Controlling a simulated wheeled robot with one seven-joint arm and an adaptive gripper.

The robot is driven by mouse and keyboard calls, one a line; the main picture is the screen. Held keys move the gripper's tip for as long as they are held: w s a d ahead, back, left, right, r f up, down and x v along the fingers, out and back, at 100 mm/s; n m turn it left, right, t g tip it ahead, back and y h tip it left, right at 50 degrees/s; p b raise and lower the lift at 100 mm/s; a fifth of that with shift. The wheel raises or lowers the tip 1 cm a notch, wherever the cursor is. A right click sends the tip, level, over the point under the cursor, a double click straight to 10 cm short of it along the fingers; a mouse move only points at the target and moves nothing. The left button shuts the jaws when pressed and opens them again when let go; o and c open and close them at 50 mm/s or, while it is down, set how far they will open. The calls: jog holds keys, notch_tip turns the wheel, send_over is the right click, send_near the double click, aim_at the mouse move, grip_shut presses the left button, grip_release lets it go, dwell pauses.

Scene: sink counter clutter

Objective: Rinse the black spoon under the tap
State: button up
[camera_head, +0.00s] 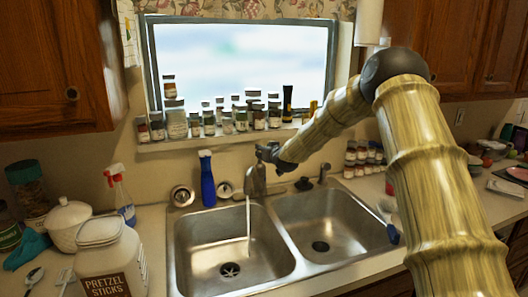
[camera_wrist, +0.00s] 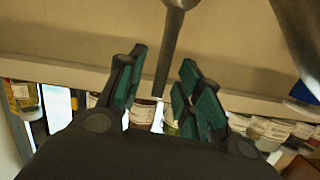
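The tap (camera_head: 256,181) stands behind the double sink, and a thin pale stream, apparently running water (camera_head: 248,216), falls from it into the left basin (camera_head: 205,247). My gripper (camera_head: 268,154) is at the top of the tap, small and dark in the head view. In the wrist view my gripper (camera_wrist: 157,88) is open, its teal-padded fingers apart. A grey tapered rod, likely the tap's lever (camera_wrist: 170,45), reaches down toward the gap; contact cannot be told.
Several jars (camera_head: 227,122) line the window sill close behind my gripper. A blue bottle (camera_head: 207,180) stands left of the tap. A pretzel jar (camera_head: 108,262) and white pot (camera_head: 70,222) crowd the left counter. A blue-handled utensil (camera_head: 391,232) lies right of the sink. The right basin (camera_head: 335,228) is empty.

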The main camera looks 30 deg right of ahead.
jog(key=v, duration=1.1)
jog(key=shift+r, duration=0.1)
